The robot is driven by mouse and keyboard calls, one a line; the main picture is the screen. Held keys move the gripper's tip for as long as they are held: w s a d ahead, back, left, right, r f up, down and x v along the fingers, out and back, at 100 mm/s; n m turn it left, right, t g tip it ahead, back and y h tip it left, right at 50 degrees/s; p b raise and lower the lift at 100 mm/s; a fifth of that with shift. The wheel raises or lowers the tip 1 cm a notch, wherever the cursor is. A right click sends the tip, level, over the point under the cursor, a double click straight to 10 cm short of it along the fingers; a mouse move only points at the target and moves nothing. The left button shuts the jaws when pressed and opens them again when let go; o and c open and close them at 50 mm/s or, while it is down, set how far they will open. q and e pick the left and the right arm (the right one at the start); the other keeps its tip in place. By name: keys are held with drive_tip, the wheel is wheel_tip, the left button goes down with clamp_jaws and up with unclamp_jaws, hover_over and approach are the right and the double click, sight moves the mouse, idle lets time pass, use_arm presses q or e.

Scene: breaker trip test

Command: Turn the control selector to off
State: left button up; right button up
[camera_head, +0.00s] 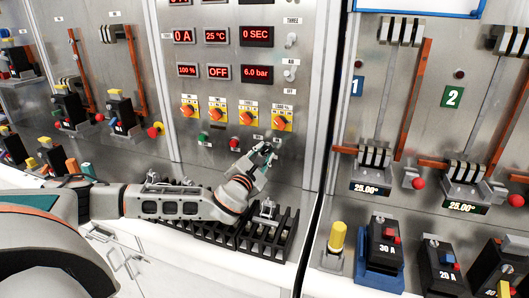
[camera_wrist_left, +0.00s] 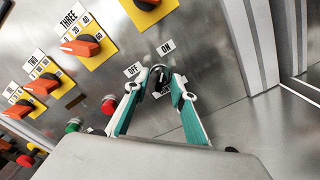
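The control selector (camera_wrist_left: 157,77) is a small black knob on the steel panel in the left wrist view. An OFF label (camera_wrist_left: 132,69) is at its left and an ON label (camera_wrist_left: 166,47) above it. My left gripper (camera_wrist_left: 158,83) is open, with its green-padded fingers on either side of the knob; I cannot tell whether they touch it. In the head view my left gripper (camera_head: 263,154) is at the lower right of the middle panel and hides most of the selector. Which label the knob points to is unclear. My right gripper is not in view.
Left of the selector are a red button (camera_wrist_left: 108,104) and a green button (camera_wrist_left: 73,125). Orange rotary knobs (camera_head: 250,119) sit in a row above. A black slotted rack (camera_head: 262,236) stands on the counter below my left gripper. A breaker panel (camera_head: 440,120) is at the right.

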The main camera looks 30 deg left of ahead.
use_arm(q)
drive_tip(key=shift+w, duration=0.4)
clamp_jaws()
